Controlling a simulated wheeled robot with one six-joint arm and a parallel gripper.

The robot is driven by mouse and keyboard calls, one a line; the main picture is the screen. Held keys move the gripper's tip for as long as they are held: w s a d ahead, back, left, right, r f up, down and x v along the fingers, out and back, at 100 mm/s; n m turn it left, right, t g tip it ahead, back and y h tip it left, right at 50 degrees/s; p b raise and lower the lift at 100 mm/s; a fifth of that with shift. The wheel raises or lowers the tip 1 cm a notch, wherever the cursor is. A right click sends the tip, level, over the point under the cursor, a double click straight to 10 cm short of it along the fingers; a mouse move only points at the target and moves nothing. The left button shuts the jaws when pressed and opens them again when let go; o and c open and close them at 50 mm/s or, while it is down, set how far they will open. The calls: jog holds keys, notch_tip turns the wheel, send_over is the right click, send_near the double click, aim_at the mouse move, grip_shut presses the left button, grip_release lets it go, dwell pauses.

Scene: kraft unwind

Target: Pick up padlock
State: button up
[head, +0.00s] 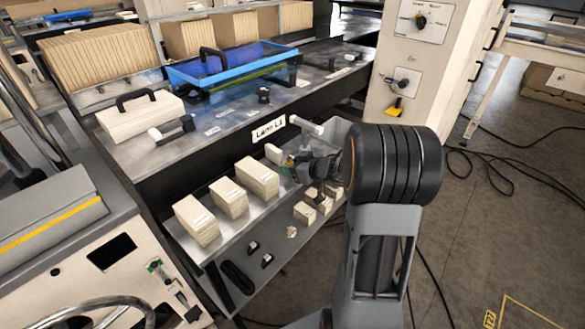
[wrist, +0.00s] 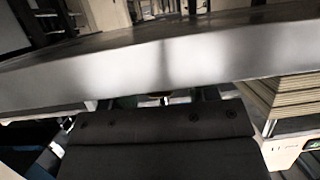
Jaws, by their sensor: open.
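No padlock can be made out for certain. Small dark items (head: 253,246) lie on the lower shelf in the head view, too small to identify. A yellow piece (head: 394,110) sits under a rotary switch on the cream cabinet; it is also too small to name. My gripper (head: 290,162) is over the right end of the shelf with the paper stacks, partly hidden by my arm. In the wrist view, my gripper (wrist: 163,98) is open, its fingers mostly hidden behind its dark body. A small dark and tan object (wrist: 160,97) shows between them, not clear enough to name.
Several paper stacks (head: 229,198) stand left of my gripper on the metal shelf. The bench above (head: 215,120) holds a blue tray (head: 190,78). A broad metal edge (wrist: 170,62) crosses the wrist view close ahead. Cables (head: 490,165) lie on the right floor, otherwise largely open.

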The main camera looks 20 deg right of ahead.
jog(key=shift+w, duration=0.1)
grip_shut()
dwell(0.5)
